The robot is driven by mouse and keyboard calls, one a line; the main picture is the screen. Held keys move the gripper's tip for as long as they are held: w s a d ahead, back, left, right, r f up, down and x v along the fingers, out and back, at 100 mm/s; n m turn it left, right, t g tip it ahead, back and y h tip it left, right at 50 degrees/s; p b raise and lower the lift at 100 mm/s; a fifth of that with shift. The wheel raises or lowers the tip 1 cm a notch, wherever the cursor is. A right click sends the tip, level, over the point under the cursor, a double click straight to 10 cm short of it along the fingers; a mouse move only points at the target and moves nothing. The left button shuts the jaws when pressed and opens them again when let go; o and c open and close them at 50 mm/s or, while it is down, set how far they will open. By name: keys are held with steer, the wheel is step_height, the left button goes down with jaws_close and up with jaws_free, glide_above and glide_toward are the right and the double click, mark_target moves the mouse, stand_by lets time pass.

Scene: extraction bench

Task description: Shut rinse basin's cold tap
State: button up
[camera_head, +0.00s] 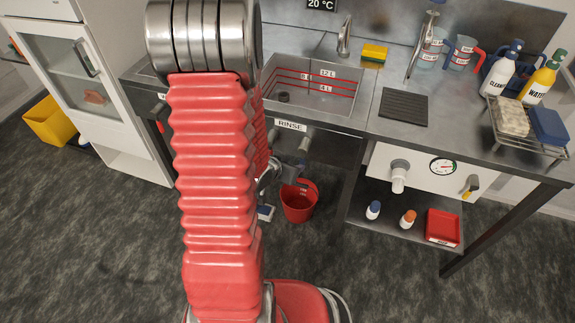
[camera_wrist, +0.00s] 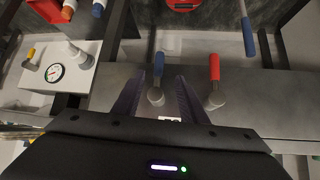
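In the wrist view, a tap with a blue lever (camera_wrist: 158,66) shows between the fingers of my gripper (camera_wrist: 160,80). The gripper is open, with a visible gap on each side of the lever. A tap with a red lever (camera_wrist: 214,68) is just outside the right finger. Both levers point up the picture, roughly parallel. The rinse basin (camera_head: 316,97) is in the head view, with a RINSE label (camera_head: 291,125) on its front edge. My gripper (camera_head: 288,178) is below that edge, largely hidden by my arm, and the taps' levers cannot be made out there.
A red bucket (camera_head: 299,203) stands on the floor below the basin. A white panel with a dial gauge (camera_head: 442,166) is to the right, above a shelf with small bottles and a red tray (camera_head: 443,227). Another dark blue handle (camera_wrist: 248,37) shows in the wrist view.

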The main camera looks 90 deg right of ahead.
steer(key=shift+v, duration=1.2)
